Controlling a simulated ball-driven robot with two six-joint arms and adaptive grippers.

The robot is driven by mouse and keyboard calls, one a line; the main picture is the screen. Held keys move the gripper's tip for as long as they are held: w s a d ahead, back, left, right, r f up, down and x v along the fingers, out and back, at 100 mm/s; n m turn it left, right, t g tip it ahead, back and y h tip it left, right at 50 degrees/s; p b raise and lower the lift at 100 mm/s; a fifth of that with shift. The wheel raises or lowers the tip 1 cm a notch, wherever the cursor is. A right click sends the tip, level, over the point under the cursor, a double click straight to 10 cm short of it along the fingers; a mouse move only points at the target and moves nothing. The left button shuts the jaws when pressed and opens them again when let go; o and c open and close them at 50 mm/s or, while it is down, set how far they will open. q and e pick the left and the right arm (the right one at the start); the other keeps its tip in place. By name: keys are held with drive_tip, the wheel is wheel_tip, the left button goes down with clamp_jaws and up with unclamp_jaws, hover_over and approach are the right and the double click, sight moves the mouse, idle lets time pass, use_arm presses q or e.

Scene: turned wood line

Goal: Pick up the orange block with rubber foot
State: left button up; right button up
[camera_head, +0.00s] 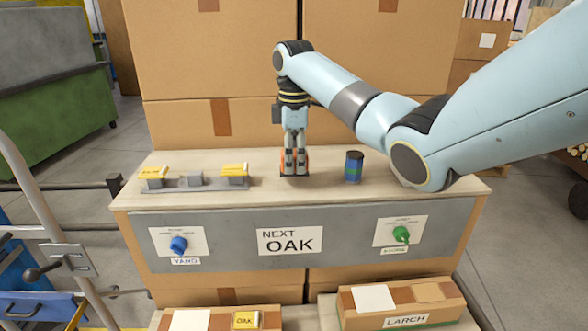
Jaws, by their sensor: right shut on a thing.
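My right gripper (296,168) points straight down over the bench top in the head view. It is shut on the orange block (306,160). Only small orange edges of the block show at the sides of the fingers, and the fingers hide the rest. Its rubber foot cannot be made out. The block is at or very near the bench surface; I cannot tell if it touches. My left gripper is not in view.
On the pale bench top (130,196), a grey rail (208,188) with yellow-topped blocks stands left of my gripper. A dark blue-green cylinder (354,168) stands close on the right. Large cardboard boxes (215,60) rise behind. A "NEXT OAK" sign (290,241) is on the front panel.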

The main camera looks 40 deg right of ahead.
drive_tip(key=s+r+p, duration=0.1)
drive_tip(key=s+r, duration=0.7)
drive_tip(key=s, duration=0.3)
drive_tip(key=shift+s+d+p, duration=0.15)
drive_tip(key=shift+s+p, duration=0.2)
drive_tip(key=shift+p, duration=0.05)
